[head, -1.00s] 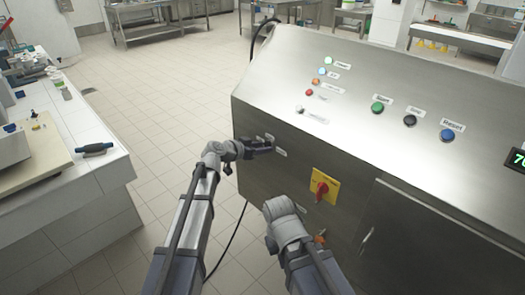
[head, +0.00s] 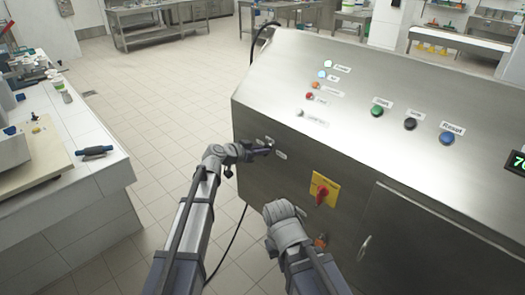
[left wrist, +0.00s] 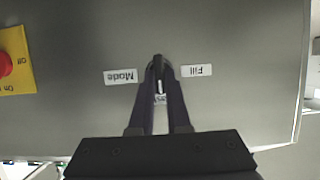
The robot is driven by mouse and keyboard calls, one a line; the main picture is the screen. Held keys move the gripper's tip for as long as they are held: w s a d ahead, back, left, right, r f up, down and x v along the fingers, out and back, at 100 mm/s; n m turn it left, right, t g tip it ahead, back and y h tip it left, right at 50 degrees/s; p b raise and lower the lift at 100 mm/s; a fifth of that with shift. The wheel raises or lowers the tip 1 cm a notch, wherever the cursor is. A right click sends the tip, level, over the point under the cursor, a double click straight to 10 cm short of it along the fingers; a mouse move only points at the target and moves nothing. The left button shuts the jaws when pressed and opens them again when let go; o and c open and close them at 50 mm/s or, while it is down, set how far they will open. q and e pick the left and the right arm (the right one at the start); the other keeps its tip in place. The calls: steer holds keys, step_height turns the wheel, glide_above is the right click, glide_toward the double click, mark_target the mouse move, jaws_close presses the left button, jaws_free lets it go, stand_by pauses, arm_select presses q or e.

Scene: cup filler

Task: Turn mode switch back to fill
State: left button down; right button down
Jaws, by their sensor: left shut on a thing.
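The mode switch (left wrist: 158,62) is a small dark knob on the steel front of the machine. In the left wrist view it sits between a "Mode" label (left wrist: 121,77) and a "Fill" label (left wrist: 196,71), both upside down there. A further label below it is partly covered by my fingers. My left gripper (head: 268,149) reaches the panel and is shut on the switch; its fingertips (left wrist: 159,68) flank the knob in the left wrist view. In the head view the gripper hides the switch.
A red rotary switch on a yellow plate (head: 324,189) sits right of my left gripper. The sloped top panel has indicator lamps (head: 321,74) and green (head: 377,111), black and blue buttons. A white counter (head: 60,205) stands left, with open tiled floor between.

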stand_by(0.3)
arm_select(q)
steer(key=shift+w+a+f+n+g+h+b, duration=0.15)
steer(key=shift+n+g+h+b, duration=0.3)
steer(key=shift+n+h+b, duration=1.4)
steer(key=shift+w+a+f+n+g+h+b, duration=0.1)
steer(key=shift+f+n+g+h+b, duration=0.3)
steer(key=shift+n+b, duration=1.55)
steer(key=shift+w+a+f+n+g+h+b, duration=0.15)
steer(key=shift+n+g+h+b, duration=0.7)
steer(key=shift+n, duration=2.05)
steer(key=shift+s+r+t+h, duration=0.1)
steer(key=shift+t+h, duration=0.2)
steer(key=shift+h, duration=0.1)
steer(key=c, duration=0.9)
jaws_free()
steer(key=shift+v, duration=3.9)
